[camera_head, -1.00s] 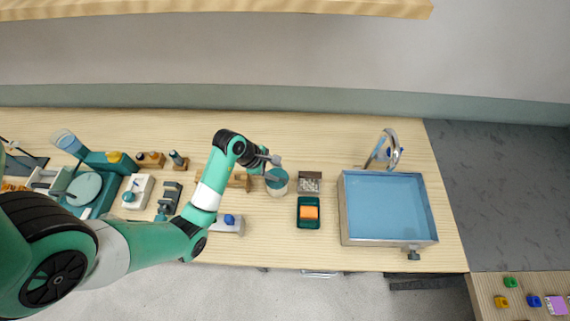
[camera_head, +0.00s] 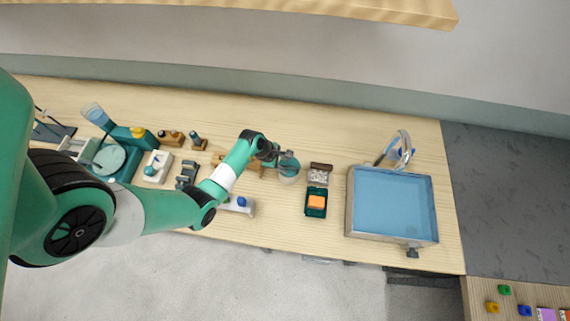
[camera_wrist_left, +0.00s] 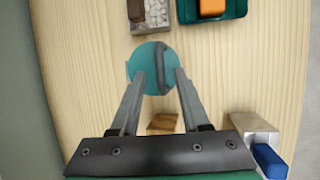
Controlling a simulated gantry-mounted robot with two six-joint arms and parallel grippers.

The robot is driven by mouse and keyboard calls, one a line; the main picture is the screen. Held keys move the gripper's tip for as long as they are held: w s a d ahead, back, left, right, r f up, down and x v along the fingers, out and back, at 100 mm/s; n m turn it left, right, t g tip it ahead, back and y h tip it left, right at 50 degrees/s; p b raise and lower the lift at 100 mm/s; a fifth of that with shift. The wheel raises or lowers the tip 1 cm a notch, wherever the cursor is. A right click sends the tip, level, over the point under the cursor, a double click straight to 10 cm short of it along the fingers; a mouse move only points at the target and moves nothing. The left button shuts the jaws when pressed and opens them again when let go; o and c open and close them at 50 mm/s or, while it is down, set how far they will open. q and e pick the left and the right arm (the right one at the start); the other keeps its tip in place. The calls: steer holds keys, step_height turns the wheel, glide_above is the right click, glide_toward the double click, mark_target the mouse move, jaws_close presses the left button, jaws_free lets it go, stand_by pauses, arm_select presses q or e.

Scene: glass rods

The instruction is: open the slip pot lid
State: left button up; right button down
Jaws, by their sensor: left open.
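The slip pot (camera_head: 289,176) is a pale round pot with a teal lid (camera_head: 289,161), standing on the wooden bench left of the sink. In the left wrist view the round teal lid (camera_wrist_left: 145,62) carries a dark grey bar-like handle (camera_wrist_left: 162,68). My left gripper (camera_head: 283,156) is at the pot in the head view. In the left wrist view its two fingers (camera_wrist_left: 158,76) are open, with their tips overlapping the lid's near part on either side. I cannot tell whether they touch it. My right gripper is not in view.
A green tray with an orange block (camera_head: 317,202) and a small box of pale pieces (camera_head: 320,173) stand right of the pot. A sink (camera_head: 349,215) is further right. A grey block with a blue knob (camera_head: 241,203) lies left of the pot.

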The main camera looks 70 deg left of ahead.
arm_select(q)
steer(key=shift+w+f, duration=0.25)
steer(key=shift+f, duration=0.25)
jaws_close()
stand_by(1.2)
